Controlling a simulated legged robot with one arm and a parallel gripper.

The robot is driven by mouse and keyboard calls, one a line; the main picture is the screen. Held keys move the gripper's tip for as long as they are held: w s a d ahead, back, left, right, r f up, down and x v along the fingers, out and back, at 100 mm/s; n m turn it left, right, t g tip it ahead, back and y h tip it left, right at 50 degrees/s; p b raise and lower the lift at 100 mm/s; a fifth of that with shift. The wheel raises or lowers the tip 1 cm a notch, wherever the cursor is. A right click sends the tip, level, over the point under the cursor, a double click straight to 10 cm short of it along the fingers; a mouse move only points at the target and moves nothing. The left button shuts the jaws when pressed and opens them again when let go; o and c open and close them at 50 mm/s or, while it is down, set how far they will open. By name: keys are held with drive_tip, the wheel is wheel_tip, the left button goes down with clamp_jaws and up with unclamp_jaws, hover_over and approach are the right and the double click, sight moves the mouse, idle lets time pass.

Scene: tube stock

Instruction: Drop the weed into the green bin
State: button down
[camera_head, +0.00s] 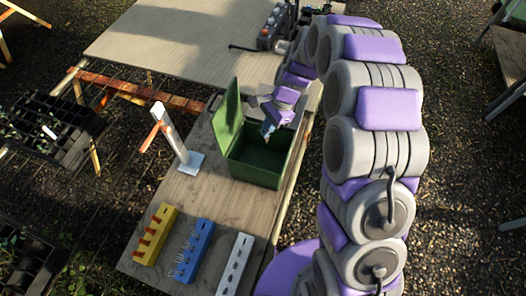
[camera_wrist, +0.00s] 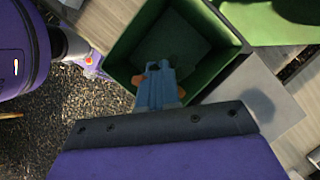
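The green bin (camera_head: 258,165) stands on the wooden table with its lid (camera_head: 228,115) raised on the left side. My gripper (camera_head: 268,128) points down over the bin's opening. In the wrist view, the blue fingers of my gripper (camera_wrist: 157,78) show over the inside of the green bin (camera_wrist: 122,60), with orange bits at both sides. The fingers look close together, but I cannot tell whether they are shut. I cannot make out a weed in the fingers or in the bin, whose floor is partly hidden by the gripper.
A white post with an orange arm (camera_head: 172,135) stands left of the bin. Yellow (camera_head: 155,234), blue (camera_head: 194,250) and white (camera_head: 235,265) racks line the table's front. Black trays (camera_head: 45,130) with plants are at left.

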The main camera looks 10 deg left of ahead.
sight(267, 139)
drive_tip(key=shift+s+f, duration=0.15)
drive_tip(key=shift+f, duration=0.25)
wheel_tip(267, 139, down, 5)
drive_tip(key=b, duration=0.4)
drive_tip(key=c, duration=1.3)
unclamp_jaws()
drive_tip(key=shift+a, duration=0.15)
drive_tip(key=p+v, duration=0.3)
drive_tip(key=v, duration=1.4)
drive_tip(key=shift+r, duration=0.15)
